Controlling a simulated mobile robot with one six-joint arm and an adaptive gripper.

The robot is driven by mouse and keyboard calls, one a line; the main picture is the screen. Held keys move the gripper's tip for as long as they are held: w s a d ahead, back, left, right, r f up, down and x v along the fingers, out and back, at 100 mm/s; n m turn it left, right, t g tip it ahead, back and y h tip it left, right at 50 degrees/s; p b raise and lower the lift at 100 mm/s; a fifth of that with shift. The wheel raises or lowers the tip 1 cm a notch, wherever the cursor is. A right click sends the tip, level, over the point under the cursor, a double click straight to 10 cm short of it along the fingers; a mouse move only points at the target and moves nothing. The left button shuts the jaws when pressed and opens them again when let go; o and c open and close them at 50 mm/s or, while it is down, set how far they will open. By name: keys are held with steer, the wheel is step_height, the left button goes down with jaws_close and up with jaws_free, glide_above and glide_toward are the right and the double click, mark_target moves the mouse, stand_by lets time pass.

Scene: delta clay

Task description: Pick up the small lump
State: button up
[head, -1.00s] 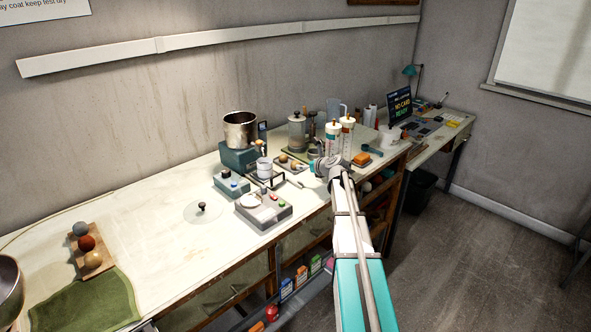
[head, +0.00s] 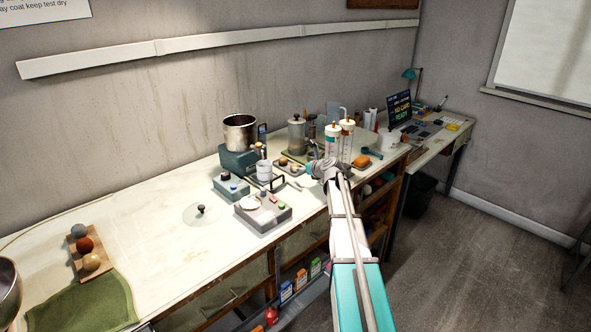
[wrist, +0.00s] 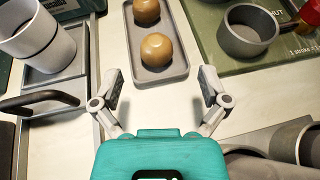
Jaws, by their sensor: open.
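Two round tan lumps lie in a shallow grey tray (wrist: 181,63) in the wrist view. The far lump (wrist: 147,12) is near the top edge and looks slightly smaller; the near lump (wrist: 157,49) is closer to me. My gripper (wrist: 161,80) is open and empty, its fingers spread either side of the tray's near end, short of the near lump. In the head view my gripper (head: 325,168) hangs over the right part of the bench and partly hides the tray area.
A grey cup (wrist: 247,32) stands on a green board to the right, with grey cylinders (wrist: 268,143) nearer. A board with three balls (head: 98,272) lies far left; the bench's middle left is clear.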

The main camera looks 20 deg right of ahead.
steer(key=shift+a+b+x, duration=0.2)
steer(key=shift+b+x, duration=0.75)
steer(key=shift+x, duration=1.6)
steer(key=c, duration=1.2)
steer(key=shift+r, duration=0.1)
step_height(320, 180, up, 18)
steer(key=p, duration=1.8)
